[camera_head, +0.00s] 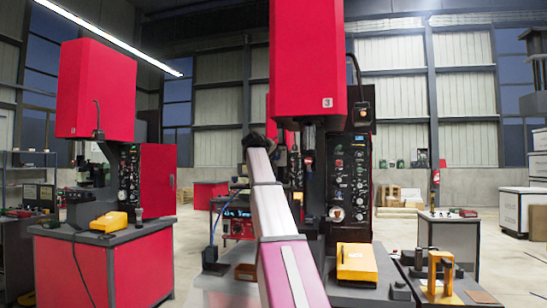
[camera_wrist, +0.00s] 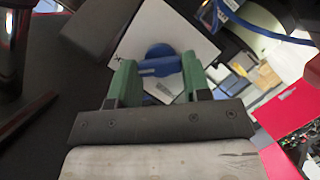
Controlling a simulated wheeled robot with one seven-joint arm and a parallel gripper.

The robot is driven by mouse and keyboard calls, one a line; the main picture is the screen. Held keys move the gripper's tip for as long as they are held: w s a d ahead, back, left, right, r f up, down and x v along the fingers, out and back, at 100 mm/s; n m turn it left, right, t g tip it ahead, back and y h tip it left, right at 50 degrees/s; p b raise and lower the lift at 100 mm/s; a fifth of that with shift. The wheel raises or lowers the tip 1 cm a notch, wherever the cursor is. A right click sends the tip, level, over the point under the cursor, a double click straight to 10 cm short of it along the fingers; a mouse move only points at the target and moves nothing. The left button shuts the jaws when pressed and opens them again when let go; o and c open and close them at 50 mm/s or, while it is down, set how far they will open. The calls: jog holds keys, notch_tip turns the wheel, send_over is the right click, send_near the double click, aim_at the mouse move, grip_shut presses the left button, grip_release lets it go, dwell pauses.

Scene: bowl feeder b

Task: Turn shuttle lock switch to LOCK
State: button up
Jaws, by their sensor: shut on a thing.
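In the wrist view a blue rotary knob (camera_wrist: 160,53) with a raised grip bar sits on a white plate (camera_wrist: 154,22). It looks like the shuttle lock switch, but no LOCK wording is readable. The bar lies roughly level across the picture. My gripper (camera_wrist: 159,68) has its two green fingers shut on the bar, one at each end. The plate's lower part is hidden behind the fingers and gripper body. In the head view my gripper (camera_head: 256,140) is a dark shape at the arm's far end, beside the red machine (camera_head: 307,60); the knob is hidden there.
A black control panel (camera_head: 349,172) with many knobs stands right of my arm. A yellow box (camera_head: 356,262) lies on the bench in front. In the wrist view a blue cable (camera_wrist: 262,28) runs near the plate. Another red machine (camera_head: 95,90) stands at left.

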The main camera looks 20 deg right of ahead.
dwell(0.4)
jog(key=o, duration=0.9)
jog(key=shift+o, duration=0.2)
jog(key=shift+s, duration=0.1)
jog(key=v, duration=1)
jog(key=shift+s+a, duration=0.2)
jog(key=shift+s+a+r, duration=0.1)
jog(key=shift+r, duration=0.05)
